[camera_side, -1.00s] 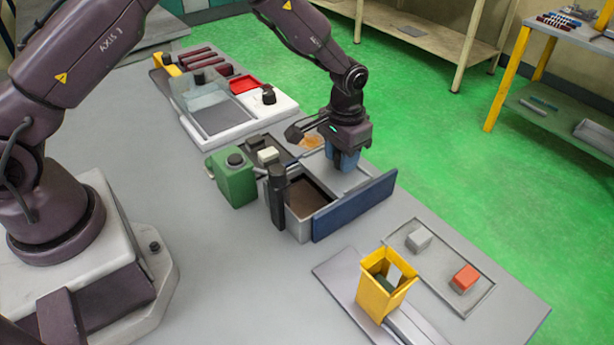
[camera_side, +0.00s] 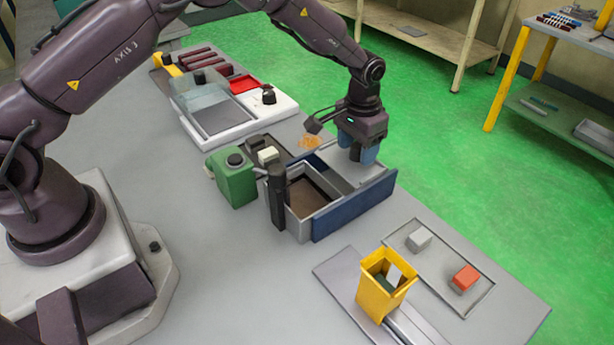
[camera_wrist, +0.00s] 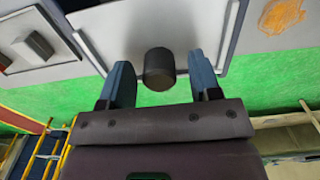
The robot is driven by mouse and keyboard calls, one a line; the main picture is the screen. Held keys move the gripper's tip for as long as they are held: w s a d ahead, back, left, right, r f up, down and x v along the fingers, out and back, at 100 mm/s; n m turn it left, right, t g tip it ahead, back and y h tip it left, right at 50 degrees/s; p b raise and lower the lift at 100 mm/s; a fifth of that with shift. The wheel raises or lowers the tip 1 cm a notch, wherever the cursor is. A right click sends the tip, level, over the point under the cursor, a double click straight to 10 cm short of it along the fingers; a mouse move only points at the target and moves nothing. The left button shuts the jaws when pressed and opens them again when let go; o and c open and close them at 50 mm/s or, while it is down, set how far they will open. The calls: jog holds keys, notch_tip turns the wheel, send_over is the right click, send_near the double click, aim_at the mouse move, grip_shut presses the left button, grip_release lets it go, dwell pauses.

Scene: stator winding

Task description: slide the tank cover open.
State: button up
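The tank (camera_side: 345,212) has a blue front panel and grey walls. Its left part is uncovered and shows a brown inside. The light grey cover (camera_side: 352,172) lies over the right part; its plate also fills the top of the wrist view (camera_wrist: 130,25). A dark round knob (camera_wrist: 159,68) is on the cover. My gripper (camera_side: 360,155) is above the cover, and in the wrist view its blue fingers (camera_wrist: 160,85) stand apart on either side of the knob, with a gap on both sides. The knob is hidden by my gripper in the side view.
A green canister (camera_side: 234,182) and a dark post (camera_side: 277,197) stand left of the tank. A yellow bin (camera_side: 384,290) and a tray (camera_side: 437,262) with a grey block and a red block are in front. A white unit (camera_side: 235,125) with a clear box lies behind.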

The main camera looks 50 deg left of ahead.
aim_at(357, 146)
jog(key=shift+s+r, duration=0.1)
jog(key=shift+r, duration=2.85)
jog(key=shift+s+a+f+g, duration=0.15)
jog(key=shift+s+f, duration=0.2)
jog(key=shift+s, duration=0.2)
jog(key=shift+s+d+f+g, duration=0.15)
jog(key=shift+s+f, duration=0.2)
jog(key=shift+s, duration=0.2)
jog(key=shift+s+a+r, duration=0.25)
jog(key=shift+s+r, duration=0.4)
jog(key=shift+s, duration=0.25)
jog(key=s+a+r+t, duration=0.2)
jog(key=s+r+t, duration=0.1)
jog(key=s+r, duration=0.7)
jog(key=s+a+r+t, duration=0.3)
jog(key=s+r, duration=0.8)
jog(key=s, duration=0.6)
jog(key=shift+r, duration=0.15)
